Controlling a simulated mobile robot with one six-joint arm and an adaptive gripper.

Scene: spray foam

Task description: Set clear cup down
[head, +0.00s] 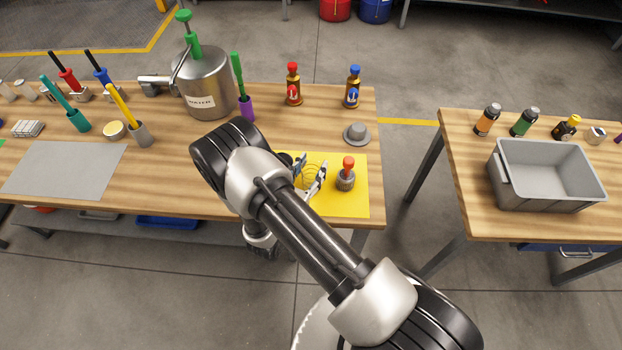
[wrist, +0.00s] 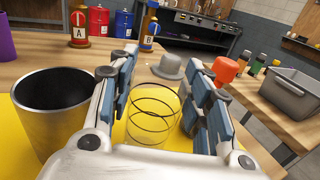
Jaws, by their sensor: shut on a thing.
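The clear cup (wrist: 153,112) is see-through with dark rings and sits between the fingers of my gripper (wrist: 165,105) in the wrist view. My gripper is shut on it. In the head view my gripper (head: 312,178) is over the yellow mat (head: 345,205) at the right end of the long table, and my arm hides part of that area. The cup appears upright, low over the mat. I cannot tell whether its base touches the mat.
A dark-mouthed metal cup (wrist: 58,110) stands left of my gripper. A red-topped grey container (head: 346,178) stands close on the right. A grey hat-shaped piece (head: 357,134) and two bottles, red-topped (head: 293,88) and blue-topped (head: 353,90), stand behind. A grey bin (head: 545,200) is on the other table.

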